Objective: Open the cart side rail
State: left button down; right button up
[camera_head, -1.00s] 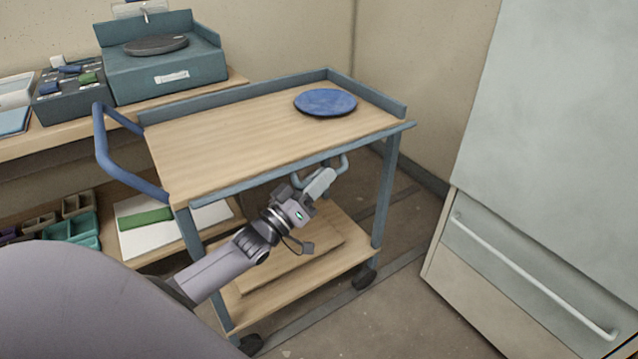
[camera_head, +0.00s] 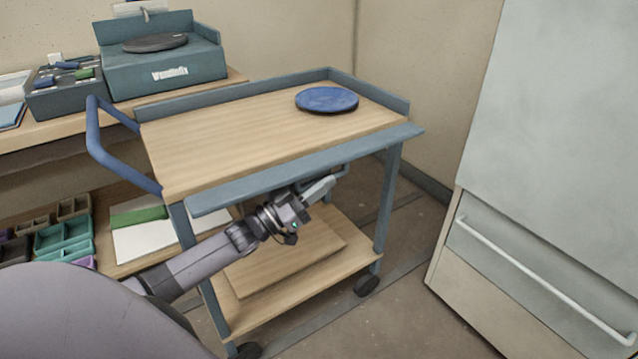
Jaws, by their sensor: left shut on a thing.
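The cart (camera_head: 250,140) has a wooden top. Its blue-grey side rail (camera_head: 310,170) runs along the near long edge. The rail leans outward from the top, and its broad face shows from above. A rail handle (camera_head: 344,170) shows partly beneath the rail's right half. My left gripper (camera_head: 328,184) reaches in under the rail from the lower left and is shut on this handle; the exact grip is partly hidden by the rail. My right gripper is not in view.
A blue plate (camera_head: 327,99) lies on the cart's top near the back right. A blue push handle (camera_head: 100,150) juts from the left end. The lower shelf (camera_head: 300,285) holds a flat board. A white cabinet (camera_head: 530,170) stands at right, with floor between.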

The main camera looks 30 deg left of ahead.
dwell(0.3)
pick_arm(q)
jog(key=c, duration=1.1)
grip_release()
jog(key=v, duration=0.7)
jog(key=shift+p, duration=0.45)
jog(key=shift+s, duration=0.1)
